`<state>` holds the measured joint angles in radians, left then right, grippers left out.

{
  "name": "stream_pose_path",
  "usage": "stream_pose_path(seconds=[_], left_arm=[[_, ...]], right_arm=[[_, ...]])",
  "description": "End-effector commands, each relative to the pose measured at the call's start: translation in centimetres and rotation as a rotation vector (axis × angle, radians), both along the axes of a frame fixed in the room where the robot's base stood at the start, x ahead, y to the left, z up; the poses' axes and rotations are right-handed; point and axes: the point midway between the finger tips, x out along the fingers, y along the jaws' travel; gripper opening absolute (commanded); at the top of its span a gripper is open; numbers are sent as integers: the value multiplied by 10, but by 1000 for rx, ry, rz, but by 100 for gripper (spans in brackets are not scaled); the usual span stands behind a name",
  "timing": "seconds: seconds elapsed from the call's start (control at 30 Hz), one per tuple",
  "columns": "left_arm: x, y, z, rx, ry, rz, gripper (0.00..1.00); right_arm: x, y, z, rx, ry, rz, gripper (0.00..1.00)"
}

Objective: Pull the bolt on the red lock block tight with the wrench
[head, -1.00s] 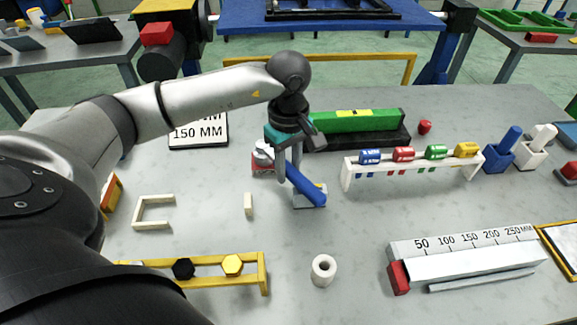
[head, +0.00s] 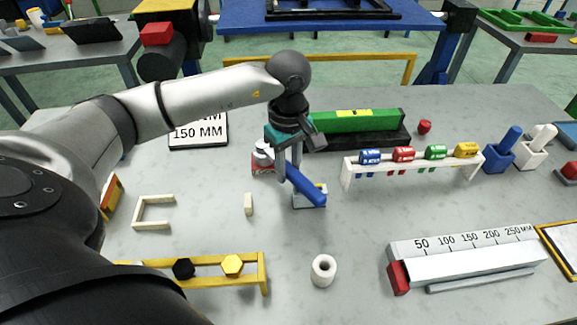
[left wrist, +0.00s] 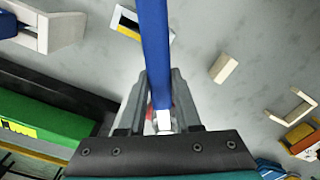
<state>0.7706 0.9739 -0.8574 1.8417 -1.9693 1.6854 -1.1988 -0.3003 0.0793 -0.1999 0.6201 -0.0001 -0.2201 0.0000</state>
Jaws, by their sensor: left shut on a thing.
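My left gripper (head: 287,172) points down over the middle of the table. It is shut on the wrench, whose blue handle (head: 306,188) slants down to the lower right. In the left wrist view the handle (left wrist: 154,45) runs up from between the fingers to the top edge. The red lock block (head: 263,170) sits just left of the gripper, partly hidden behind it, with a pale round part on top. In the left wrist view only a sliver of red shows between the fingers. The bolt and the wrench's jaw are hidden in the head view. My right gripper is out of view.
A small grey block (head: 306,204) lies under the handle. A green bar on a black base (head: 380,142) stands behind the gripper. A white rack (head: 347,173) with coloured tags is at right, a white ring (head: 323,270) in front. A small cream block (head: 248,204) stands left.

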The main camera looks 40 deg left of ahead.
Motion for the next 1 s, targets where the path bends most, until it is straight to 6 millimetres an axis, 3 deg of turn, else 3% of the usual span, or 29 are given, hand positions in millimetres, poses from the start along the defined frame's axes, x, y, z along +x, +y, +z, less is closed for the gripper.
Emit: stream_pose_path(seconds=[1.0], left_arm=[[-14, 6, 1, -1, -2, -162, 0]], right_arm=[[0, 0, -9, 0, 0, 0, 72]])
